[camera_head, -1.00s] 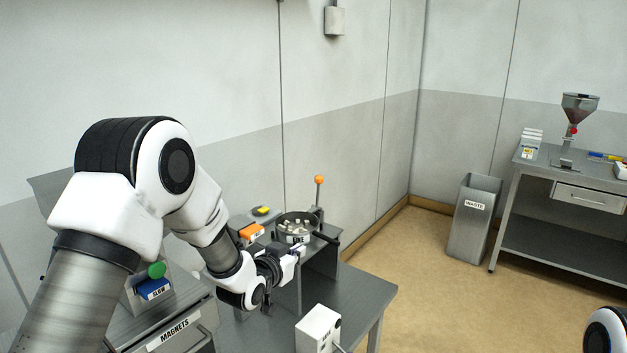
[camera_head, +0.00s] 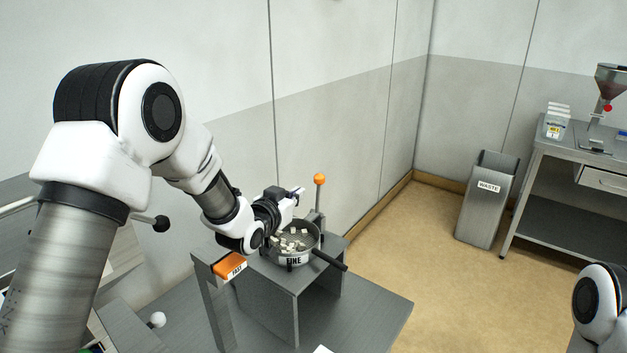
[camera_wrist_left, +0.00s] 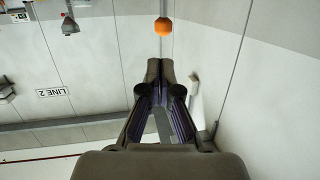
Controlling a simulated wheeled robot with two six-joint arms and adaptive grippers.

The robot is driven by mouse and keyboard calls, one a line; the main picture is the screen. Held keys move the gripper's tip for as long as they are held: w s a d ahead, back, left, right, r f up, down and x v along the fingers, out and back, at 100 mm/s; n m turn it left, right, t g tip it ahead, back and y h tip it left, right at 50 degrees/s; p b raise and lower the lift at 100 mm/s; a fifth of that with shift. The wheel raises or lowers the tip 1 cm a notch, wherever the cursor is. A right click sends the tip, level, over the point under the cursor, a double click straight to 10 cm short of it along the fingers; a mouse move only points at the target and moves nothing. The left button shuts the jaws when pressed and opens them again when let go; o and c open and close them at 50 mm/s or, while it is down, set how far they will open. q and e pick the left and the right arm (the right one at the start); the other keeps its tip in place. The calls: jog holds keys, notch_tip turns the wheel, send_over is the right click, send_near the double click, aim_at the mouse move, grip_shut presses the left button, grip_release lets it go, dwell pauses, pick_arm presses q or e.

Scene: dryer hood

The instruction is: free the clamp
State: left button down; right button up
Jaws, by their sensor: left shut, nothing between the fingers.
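The clamp appears to be the upright lever with an orange ball knob (camera_head: 319,179) at the back right of a round sieve pan (camera_head: 294,261) labelled FINE. The pan sits on a grey stand (camera_head: 297,289) and holds several pale pieces. My left gripper (camera_head: 298,193) is shut and empty, above the pan and left of the knob, apart from it. In the left wrist view the shut fingertips (camera_wrist_left: 160,66) point toward the orange knob (camera_wrist_left: 163,26), which lies just beyond them. The lever's lower end is partly hidden behind the pan. My right gripper is out of view.
An orange block (camera_head: 230,265) with a label sits on a grey post left of the pan. A dark bar (camera_head: 330,261) sticks out at the pan's right.

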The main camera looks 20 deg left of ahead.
aim_at(317, 180)
pick_arm(q)
jog(key=p+x, duration=0.2)
jog(key=x, duration=0.3)
jog(key=p+x, duration=0.1)
jog(key=x, duration=0.3)
jog(key=shift+w+a+f+p, duration=0.15)
jog(key=shift+w+p, duration=0.25)
jog(key=shift+w, duration=0.05)
jog(key=shift+w+f, duration=0.3)
jog(key=shift+w, duration=0.1)
jog(key=shift+s+r, duration=0.1)
jog(key=shift+r, duration=0.05)
